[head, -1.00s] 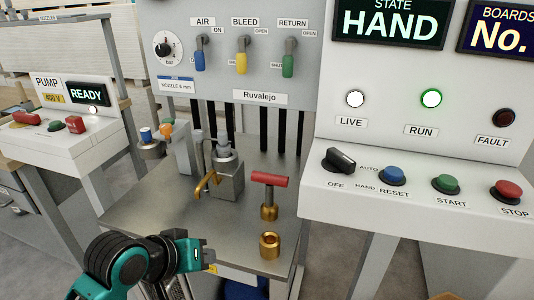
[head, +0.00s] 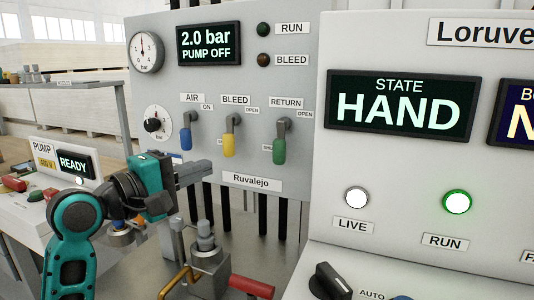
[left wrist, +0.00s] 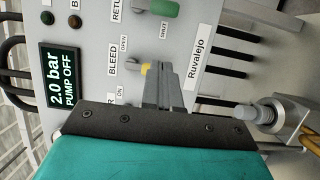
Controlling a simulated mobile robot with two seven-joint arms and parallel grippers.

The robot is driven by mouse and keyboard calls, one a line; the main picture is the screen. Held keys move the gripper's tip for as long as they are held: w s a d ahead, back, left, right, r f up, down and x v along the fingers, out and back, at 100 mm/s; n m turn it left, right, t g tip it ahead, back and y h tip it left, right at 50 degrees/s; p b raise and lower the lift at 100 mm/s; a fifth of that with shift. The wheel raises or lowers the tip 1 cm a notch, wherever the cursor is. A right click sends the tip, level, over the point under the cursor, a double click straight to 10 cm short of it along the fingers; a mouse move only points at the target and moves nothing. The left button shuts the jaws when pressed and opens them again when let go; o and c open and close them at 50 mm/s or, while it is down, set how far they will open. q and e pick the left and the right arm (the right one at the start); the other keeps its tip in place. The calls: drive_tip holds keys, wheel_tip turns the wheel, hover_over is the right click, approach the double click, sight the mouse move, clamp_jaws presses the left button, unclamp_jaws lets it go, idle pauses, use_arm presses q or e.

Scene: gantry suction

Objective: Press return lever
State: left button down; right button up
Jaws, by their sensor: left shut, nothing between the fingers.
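The return lever (head: 279,150) has a green handle and hangs down beside its SHUT label, under the RETURN plate on the grey panel (head: 310,60). Part of its green handle shows at the top of the left wrist view (left wrist: 162,7). My left gripper (head: 203,168) is shut and empty in front of the panel's lower part, left of and lower than the return lever, apart from it. In the left wrist view its fingers (left wrist: 170,72) partly cover the yellow bleed lever (left wrist: 146,69). My right gripper is not in view.
The blue air lever (head: 186,138) and the yellow bleed lever (head: 229,142) hang down left of the return lever. A display (head: 209,44) reads 2.0 bar, PUMP OFF. Below are a metal fitting (head: 205,255) and a red handle (head: 252,287). The HAND console (head: 400,180) stands right.

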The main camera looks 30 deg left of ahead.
use_arm(q)
drive_tip(key=shift+s, duration=0.15)
approach(281, 141)
drive_tip(key=w+a+f, duration=0.3)
drive_tip(key=w+a, duration=0.1)
drive_tip(key=a, duration=0.1)
drive_tip(key=shift+w+d+r+p, duration=0.1)
drive_tip(key=shift+w+d, duration=0.35)
drive_tip(key=shift+d, duration=0.25)
drive_tip(key=shift+w+d+p, duration=0.15)
drive_tip(key=shift+w+d, duration=0.25)
drive_tip(key=shift+d, duration=0.3)
drive_tip(key=shift+w+d+r+p, duration=0.1)
drive_tip(key=shift+w+d, duration=0.35)
drive_tip(key=shift+d, duration=0.25)
drive_tip(key=shift+w, duration=0.1)
